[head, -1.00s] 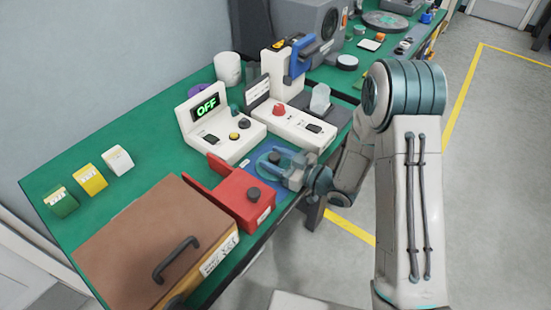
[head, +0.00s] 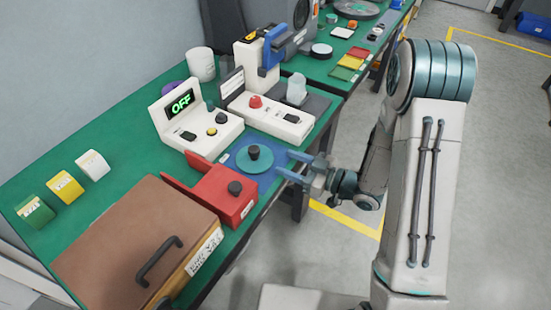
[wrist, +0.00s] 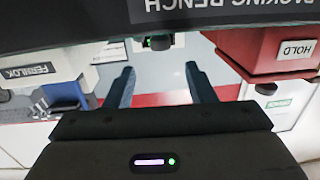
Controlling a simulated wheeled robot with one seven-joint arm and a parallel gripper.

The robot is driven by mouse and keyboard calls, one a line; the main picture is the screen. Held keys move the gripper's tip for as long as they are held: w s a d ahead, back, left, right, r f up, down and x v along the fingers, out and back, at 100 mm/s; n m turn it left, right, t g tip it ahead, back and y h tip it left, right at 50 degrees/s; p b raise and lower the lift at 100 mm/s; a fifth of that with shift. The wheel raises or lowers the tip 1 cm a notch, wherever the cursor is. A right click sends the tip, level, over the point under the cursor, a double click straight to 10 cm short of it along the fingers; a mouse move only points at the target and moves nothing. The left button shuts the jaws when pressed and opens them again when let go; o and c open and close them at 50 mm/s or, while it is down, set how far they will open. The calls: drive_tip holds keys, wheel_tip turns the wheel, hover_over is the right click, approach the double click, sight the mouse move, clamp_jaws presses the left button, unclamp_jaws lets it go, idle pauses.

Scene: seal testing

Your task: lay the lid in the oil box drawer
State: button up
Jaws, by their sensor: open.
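A teal round disc with a black knob, seemingly the lid (head: 254,159), lies flat on a blue mat (head: 232,158) near the bench's front edge. My gripper (head: 285,164) is open and empty just right of the disc, its two fingers pointing towards it with a small gap. In the wrist view, the open fingers (wrist: 160,70) have nothing between their tips. The brown-topped box (head: 135,245) with a black handle stands at the front left. I cannot tell for sure whether it is the oil box, and no open drawer shows.
A red box (head: 228,195) with a black knob stands just left of the disc. A white unit with an OFF display (head: 200,125) and another white device (head: 270,112) stand behind.

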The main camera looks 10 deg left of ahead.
drive_tip(key=shift+s+d, duration=0.2)
drive_tip(key=shift+d, duration=0.25)
drive_tip(key=w+d+r+m+t+h, duration=0.2)
drive_tip(key=w+d+r+m+h, duration=0.1)
drive_tip(key=d+h, duration=0.4)
drive_tip(key=w+d+r+m+t+h, duration=0.2)
drive_tip(key=w+d+r+m+h, duration=0.15)
drive_tip(key=d+h, duration=0.4)
drive_tip(key=s+d+r+m+g+h, duration=0.35)
drive_tip(key=s+d+m, duration=0.2)
drive_tip(key=s, duration=0.45)
drive_tip(key=s+a+r+m+g, duration=0.1)
drive_tip(key=s+g, duration=0.1)
drive_tip(key=s, duration=0.4)
drive_tip(key=s+a+r+m+g+y, duration=0.1)
drive_tip(key=s+g, duration=0.1)
drive_tip(key=s, duration=0.3)
drive_tip(key=shift+s+r+y, duration=0.25)
drive_tip(key=shift+s+y, duration=0.05)
drive_tip(key=shift+s, duration=0.1)
drive_tip(key=c, duration=0.3)
drive_tip(key=shift+d, duration=0.15)
